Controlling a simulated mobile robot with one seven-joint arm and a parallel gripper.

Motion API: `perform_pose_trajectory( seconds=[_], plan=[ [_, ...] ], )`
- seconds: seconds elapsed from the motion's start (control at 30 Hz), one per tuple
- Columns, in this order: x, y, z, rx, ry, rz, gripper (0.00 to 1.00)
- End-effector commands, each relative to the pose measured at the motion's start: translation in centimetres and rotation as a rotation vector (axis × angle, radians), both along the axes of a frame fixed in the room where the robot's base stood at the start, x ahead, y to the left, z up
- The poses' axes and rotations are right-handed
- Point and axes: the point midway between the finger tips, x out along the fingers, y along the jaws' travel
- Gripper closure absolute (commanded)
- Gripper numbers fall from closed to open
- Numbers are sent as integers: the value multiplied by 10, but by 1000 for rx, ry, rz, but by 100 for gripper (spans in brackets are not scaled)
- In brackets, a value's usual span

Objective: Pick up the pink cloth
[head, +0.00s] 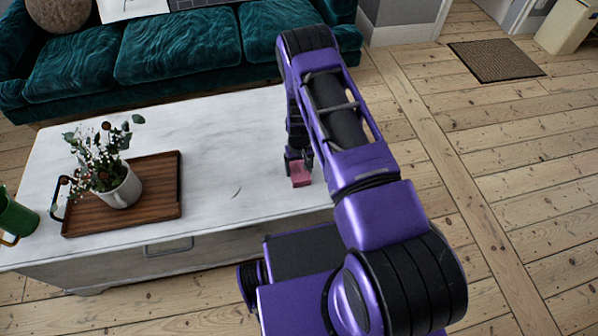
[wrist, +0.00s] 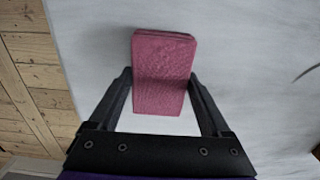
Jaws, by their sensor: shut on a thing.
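The pink cloth (head: 301,174) is a small folded rectangle at the right end of the white table, under my gripper (head: 298,163). In the wrist view the cloth (wrist: 163,75) lies between the two black fingers of my gripper (wrist: 161,82), one on each long side. My gripper is shut on it. The far part of the cloth sticks out past the fingertips. I cannot tell whether the cloth rests on the table or is slightly above it.
The white table (head: 225,140) is clear around the cloth. A wooden tray (head: 160,190) with a potted plant (head: 120,185) stands to the left, and a green mug (head: 14,218) is at the far left. A teal sofa (head: 180,50) stands behind. Open floor (head: 480,160) is to the right.

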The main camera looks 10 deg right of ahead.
Motion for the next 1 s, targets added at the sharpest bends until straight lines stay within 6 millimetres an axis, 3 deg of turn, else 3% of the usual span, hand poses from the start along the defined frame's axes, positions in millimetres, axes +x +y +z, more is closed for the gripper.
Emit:
perform_pose_trajectory(
  seconds=[0.13,0.17,0.43,0.8,1.0],
  plan=[
    [0,0,0,0,0,0,73],
    [0,0,0,0,0,0,81],
    [1,0,11,0,-2,0,82],
    [1,0,81,0,-2,1,82],
    [0,0,99,0,-1,0,82]
  ],
)
